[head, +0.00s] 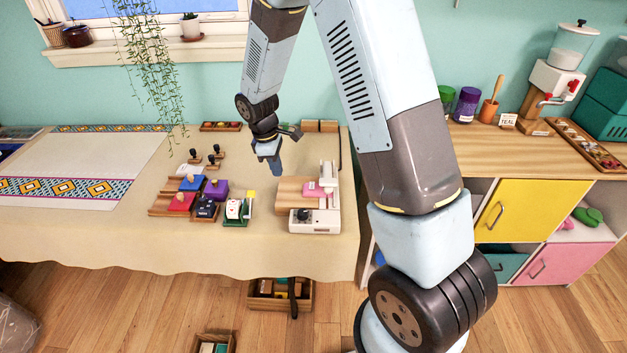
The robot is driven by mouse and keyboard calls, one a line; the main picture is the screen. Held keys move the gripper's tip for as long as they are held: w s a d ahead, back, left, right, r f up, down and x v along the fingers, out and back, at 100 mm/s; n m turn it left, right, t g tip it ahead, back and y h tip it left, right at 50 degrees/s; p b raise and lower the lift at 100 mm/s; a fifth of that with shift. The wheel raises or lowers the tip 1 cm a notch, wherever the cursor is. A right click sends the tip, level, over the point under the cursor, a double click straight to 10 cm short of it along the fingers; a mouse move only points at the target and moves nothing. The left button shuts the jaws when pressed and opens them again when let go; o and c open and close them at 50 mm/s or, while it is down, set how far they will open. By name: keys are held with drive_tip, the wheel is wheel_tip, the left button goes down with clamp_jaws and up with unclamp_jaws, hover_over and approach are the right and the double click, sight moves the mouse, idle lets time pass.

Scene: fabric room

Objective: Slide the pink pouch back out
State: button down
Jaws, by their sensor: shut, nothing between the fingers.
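A small pink item (314,189), which looks like the pink pouch, lies at a white machine (316,222) on the right part of the cloth-covered table. Part of it seems to be under the machine's upper arm; how far in it sits is too small to tell. A wooden board (290,192) is beside it on the left. My gripper (276,171) points down above the table, left of and behind the machine. It is shut and empty, apart from the pouch.
Stamps and coloured pads, including a red pad (180,202) and a purple block (216,189), stand left of the machine. A green-based device (237,211) is between them. The table's front edge (200,262) is near. A wooden counter (530,155) stands to the right.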

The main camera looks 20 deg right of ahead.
wheel_tip(320, 180, down, 3)
drive_tip(key=a, duration=0.1)
drive_tip(key=n, duration=0.1)
approach(316, 189)
drive_tip(key=f, duration=0.5)
drive_tip(key=shift+w+d+f, duration=0.3)
drive_tip(key=shift+f, duration=0.1)
drive_tip(key=shift+s+d+f, duration=0.1)
drive_tip(key=shift+d+f, duration=0.05)
drive_tip(key=shift+f, duration=0.4)
drive_tip(key=shift+s+f, duration=0.15)
drive_tip(key=shift+f, duration=0.1)
